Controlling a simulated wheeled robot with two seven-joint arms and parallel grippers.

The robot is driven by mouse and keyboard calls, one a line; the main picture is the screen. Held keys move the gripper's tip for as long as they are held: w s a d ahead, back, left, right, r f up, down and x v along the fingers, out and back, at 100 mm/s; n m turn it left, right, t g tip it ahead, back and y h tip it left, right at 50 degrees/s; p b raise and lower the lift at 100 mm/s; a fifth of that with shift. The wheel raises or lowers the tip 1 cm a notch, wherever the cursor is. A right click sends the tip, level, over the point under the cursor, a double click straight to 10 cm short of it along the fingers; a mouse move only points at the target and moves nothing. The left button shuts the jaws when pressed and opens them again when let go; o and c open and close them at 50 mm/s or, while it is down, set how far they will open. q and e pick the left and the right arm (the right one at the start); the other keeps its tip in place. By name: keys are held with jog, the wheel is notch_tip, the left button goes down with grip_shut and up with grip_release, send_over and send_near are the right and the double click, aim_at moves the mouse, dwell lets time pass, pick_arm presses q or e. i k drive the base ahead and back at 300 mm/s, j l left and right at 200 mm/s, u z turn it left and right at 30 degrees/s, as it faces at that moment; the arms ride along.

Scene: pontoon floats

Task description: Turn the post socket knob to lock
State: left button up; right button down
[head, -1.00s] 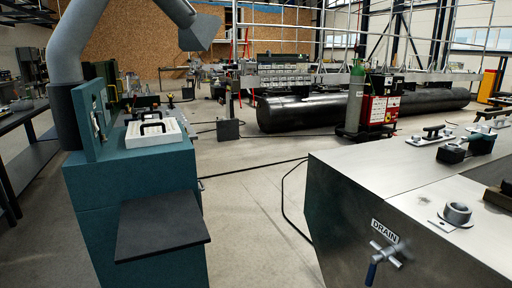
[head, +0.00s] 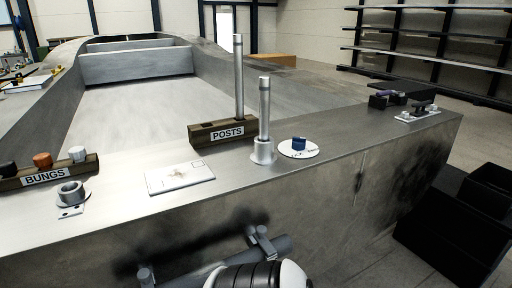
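Neither gripper shows; only a black and white ribbed part, probably of my arm, shows at the bottom edge, below the deck's edge.
A wooden POSTS block (head: 204,139) holding a taller post (head: 239,80) stands behind the socket. A white card (head: 179,177) lies left of it. A BUNGS rack (head: 31,179) and a ring fitting (head: 70,193) are further left. A grey rail (head: 220,266) runs along the side.

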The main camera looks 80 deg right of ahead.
aim_at(299, 143)
jog(key=z, duration=3)
jog(key=i+l+u, duration=0.15)
jog(key=l+u, duration=0.3)
jog(key=i+l+u, duration=0.1)
jog(key=l+u, duration=0.2)
jog(key=u, duration=0.15)
